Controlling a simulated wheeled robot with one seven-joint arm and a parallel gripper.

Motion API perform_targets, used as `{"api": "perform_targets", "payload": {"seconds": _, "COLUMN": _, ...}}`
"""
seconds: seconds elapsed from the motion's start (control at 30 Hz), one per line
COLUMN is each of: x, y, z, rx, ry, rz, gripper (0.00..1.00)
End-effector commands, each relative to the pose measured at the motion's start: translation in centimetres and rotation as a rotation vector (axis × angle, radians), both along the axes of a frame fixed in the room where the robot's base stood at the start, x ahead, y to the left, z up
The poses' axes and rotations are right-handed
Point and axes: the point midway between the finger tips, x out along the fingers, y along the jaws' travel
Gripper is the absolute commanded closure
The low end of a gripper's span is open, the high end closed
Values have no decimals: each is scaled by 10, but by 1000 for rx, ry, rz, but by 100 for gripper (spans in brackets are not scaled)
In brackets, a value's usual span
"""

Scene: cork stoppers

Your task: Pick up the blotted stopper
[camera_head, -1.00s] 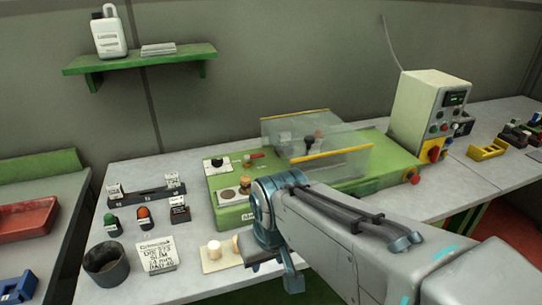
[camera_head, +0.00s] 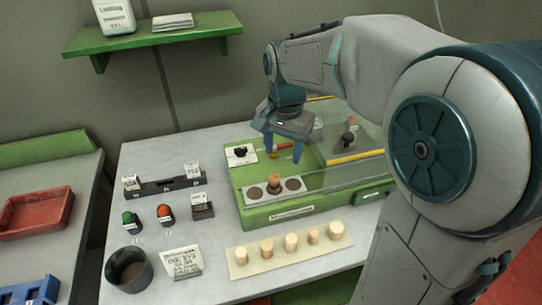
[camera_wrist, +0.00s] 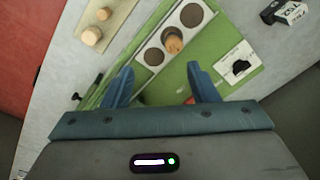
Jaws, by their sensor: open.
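One cork stopper (camera_head: 273,183) stands upright on the pale strip (camera_head: 292,197) of the green machine, on the middle of its round spots. In the wrist view this stopper (camera_wrist: 173,43) has a darker, mottled orange top; I cannot clearly make out a blot. Several paler stoppers (camera_head: 291,242) stand in a row on a cream board (camera_head: 300,258) in front of the machine, and two of them (camera_wrist: 92,36) show in the wrist view. My gripper (camera_head: 283,147) is open and empty above the machine, apart from the stopper, which lies ahead of the fingertips (camera_wrist: 160,71) in the wrist view.
A clear guard (camera_head: 345,135) with a yellow edge stands on the machine close to my gripper's right. A dark cup (camera_head: 128,270), a white sign (camera_head: 183,262) and a dark rack (camera_head: 165,187) occupy the table's left.

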Motion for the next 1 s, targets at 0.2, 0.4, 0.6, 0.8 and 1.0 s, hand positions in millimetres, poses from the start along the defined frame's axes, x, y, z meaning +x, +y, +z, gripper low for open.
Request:
{"api": "perform_targets", "payload": {"seconds": 0.2, "x": 25, "y": 24, "z": 5, "rx": -6, "ry": 40, "rz": -102, "gripper": 47}}
{"api": "perform_targets", "payload": {"seconds": 0.4, "x": 27, "y": 27, "z": -21, "rx": -9, "ry": 48, "rz": -115, "gripper": 47}}
{"api": "perform_targets", "payload": {"seconds": 0.6, "x": 26, "y": 26, "z": -60, "rx": -9, "ry": 48, "rz": -114, "gripper": 47}}
{"api": "perform_targets", "payload": {"seconds": 0.8, "x": 27, "y": 26, "z": -80, "rx": -7, "ry": 43, "rz": -113, "gripper": 47}}
{"api": "perform_targets", "payload": {"seconds": 1.0, "x": 27, "y": 20, "z": -98, "rx": -8, "ry": 47, "rz": -116, "gripper": 47}}
